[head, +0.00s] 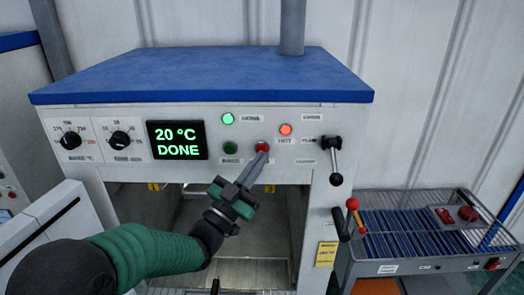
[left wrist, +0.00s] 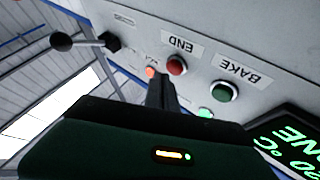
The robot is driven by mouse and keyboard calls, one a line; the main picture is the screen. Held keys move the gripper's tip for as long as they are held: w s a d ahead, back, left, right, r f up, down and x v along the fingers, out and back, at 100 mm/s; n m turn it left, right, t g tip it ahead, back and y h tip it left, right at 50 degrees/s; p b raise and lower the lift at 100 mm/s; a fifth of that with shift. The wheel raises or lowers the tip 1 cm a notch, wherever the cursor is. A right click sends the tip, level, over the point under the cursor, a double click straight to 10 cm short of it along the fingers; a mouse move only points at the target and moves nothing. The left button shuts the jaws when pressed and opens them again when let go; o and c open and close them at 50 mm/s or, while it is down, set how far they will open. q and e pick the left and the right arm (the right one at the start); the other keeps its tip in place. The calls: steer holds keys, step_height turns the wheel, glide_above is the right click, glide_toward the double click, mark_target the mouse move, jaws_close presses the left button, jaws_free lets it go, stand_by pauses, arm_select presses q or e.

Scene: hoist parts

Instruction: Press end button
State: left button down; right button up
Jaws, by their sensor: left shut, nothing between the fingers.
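The red END button (head: 262,147) sits on the front panel of a blue-topped oven. It also shows in the left wrist view (left wrist: 177,65) under an END label. My left gripper (head: 261,155) is shut and empty, with its fingers pointing up at the red button and overlapping its lower part in the head view. In the left wrist view the gripper's fingertips (left wrist: 160,80) lie just beside and below the button. I cannot tell whether they touch it. My right gripper is not in view.
A green BAKE button (head: 230,148) is left of the red one. A lit orange HOT lamp (head: 285,129) and a black lever (head: 334,160) are to the right. The display (head: 177,140) reads 20 °C DONE. The oven chamber below is open. A roller table (head: 420,245) stands at right.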

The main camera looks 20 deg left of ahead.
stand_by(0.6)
arm_select(q)
steer(key=shift+w+a+r+b, duration=0.1)
steer(key=shift+w+b, duration=0.2)
steer(key=shift+w, duration=0.05)
steer(key=shift+w+a+b, duration=0.15)
steer(key=shift+w+b, duration=0.15)
steer(key=shift+w, duration=0.15)
stand_by(0.7)
steer(key=shift+s, duration=0.15)
steer(key=shift+s+d+b, duration=0.3)
steer(key=shift+s+b, duration=0.1)
steer(key=shift+s, duration=0.3)
